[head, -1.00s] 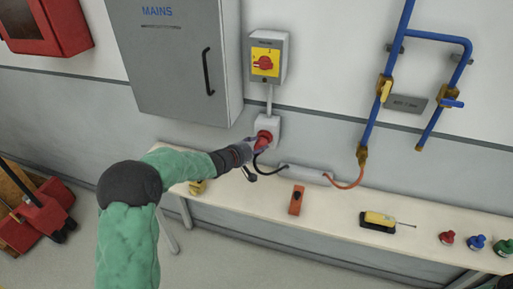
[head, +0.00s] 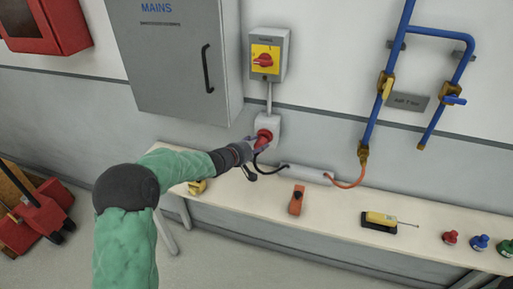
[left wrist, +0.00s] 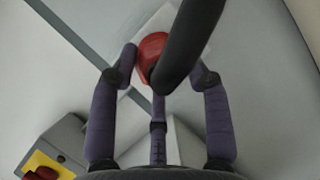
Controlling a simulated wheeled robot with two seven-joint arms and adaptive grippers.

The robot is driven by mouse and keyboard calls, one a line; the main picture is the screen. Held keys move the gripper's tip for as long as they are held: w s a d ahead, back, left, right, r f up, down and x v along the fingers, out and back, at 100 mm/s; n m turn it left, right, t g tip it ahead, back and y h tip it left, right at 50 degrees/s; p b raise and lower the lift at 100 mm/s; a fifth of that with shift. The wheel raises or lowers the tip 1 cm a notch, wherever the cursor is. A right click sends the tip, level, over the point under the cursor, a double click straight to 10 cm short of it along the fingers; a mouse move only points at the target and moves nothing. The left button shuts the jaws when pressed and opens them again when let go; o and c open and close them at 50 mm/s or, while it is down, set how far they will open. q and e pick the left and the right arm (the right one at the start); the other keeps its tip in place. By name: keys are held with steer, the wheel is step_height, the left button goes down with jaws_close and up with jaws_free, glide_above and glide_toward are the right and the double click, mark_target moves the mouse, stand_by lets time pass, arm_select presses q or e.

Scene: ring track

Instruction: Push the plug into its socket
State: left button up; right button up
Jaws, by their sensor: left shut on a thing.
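The red plug (head: 264,137) is at the front of the pale grey socket box (head: 274,124) on the wall; how deep it sits cannot be told. My left gripper (head: 255,143) is shut on the plug, coming from the left and below. In the left wrist view the red plug (left wrist: 151,48) shows between the purple fingers of the gripper (left wrist: 163,76), with the pale socket (left wrist: 150,22) behind it. The thick black cable crosses in front and hides part of the plug. My right gripper is not in view.
A switch box with a red knob (head: 263,60) is above the socket. The grey MAINS cabinet (head: 170,60) is to the left. A bench (head: 340,208) below carries a grey cable strip (head: 307,174), an orange tool (head: 296,200) and a yellow tool (head: 380,219). Blue pipes are at right.

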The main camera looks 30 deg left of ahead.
arm_select(q)
steer(key=shift+b, duration=0.65)
stand_by(0.5)
steer(key=shift+w+a, duration=0.15)
steer(key=shift+w, duration=0.35)
stand_by(0.5)
steer(key=o, duration=1.3)
steer(key=v, duration=1.2)
steer(key=shift+f, duration=0.1)
